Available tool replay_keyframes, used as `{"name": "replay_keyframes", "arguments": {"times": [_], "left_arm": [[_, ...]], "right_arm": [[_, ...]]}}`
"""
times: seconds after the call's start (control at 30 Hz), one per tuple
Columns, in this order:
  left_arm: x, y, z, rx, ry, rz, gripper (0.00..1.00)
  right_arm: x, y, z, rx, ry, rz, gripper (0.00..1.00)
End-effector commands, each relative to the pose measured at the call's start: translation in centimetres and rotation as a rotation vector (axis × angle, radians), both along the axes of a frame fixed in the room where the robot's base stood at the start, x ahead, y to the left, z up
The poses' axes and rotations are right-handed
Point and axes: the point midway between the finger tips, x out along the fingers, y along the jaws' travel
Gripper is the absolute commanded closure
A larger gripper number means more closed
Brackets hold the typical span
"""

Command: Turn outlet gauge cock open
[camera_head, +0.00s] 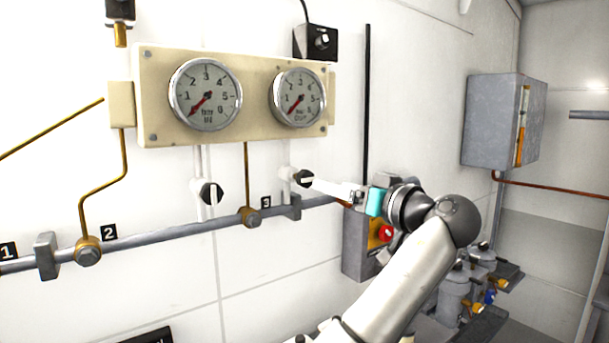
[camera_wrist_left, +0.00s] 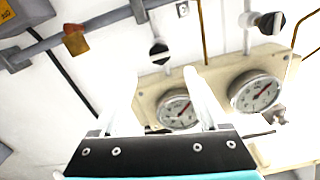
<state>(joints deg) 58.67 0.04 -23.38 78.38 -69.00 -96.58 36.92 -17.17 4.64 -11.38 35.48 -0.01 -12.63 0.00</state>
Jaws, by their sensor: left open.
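The outlet gauge cock is a small black knob (camera_head: 303,179) with a white stripe, on the white pipe below the OUT gauge (camera_head: 298,97). Its stripe lies roughly crosswise to the pipe. In the left wrist view the cock (camera_wrist_left: 159,54) shows just past the fingertips, its stripe near level. My left gripper (camera_head: 318,186) is open and points at the cock from the right. In the wrist view its two white fingers (camera_wrist_left: 163,74) stand apart with nothing between them. Whether a finger touches the cock I cannot tell. My right gripper is not in view.
The IN gauge (camera_head: 206,95) shares the cream panel (camera_head: 155,128). Its own cock (camera_head: 211,193) has a near-upright stripe. A grey pipe (camera_head: 170,236) runs below. A grey box with a red knob (camera_head: 386,233) stands close behind my gripper. A grey cabinet (camera_head: 490,120) hangs at right.

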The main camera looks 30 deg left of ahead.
Motion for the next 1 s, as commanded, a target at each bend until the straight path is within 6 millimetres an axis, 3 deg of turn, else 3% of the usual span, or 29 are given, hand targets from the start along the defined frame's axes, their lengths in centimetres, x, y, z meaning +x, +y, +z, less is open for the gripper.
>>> {"name": "replay_keyframes", "arguments": {"times": [0.3, 0.5, 0.93, 1.0], "left_arm": [[2.6, 6.5, 0.2, 0.002, 0.003, 0.003, 0.23], [3.8, 9.2, 0.2, 0.001, 0.003, 0.000, 0.23], [4.2, 10.2, 0.0, -0.001, 0.001, -0.002, 0.23], [4.2, 10.2, 0.0, -0.001, 0.001, -0.002, 0.29]], "right_arm": [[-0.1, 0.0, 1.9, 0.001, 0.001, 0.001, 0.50], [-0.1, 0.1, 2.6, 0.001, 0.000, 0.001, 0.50], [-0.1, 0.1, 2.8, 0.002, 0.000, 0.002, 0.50], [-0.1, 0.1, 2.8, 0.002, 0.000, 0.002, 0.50]]}}
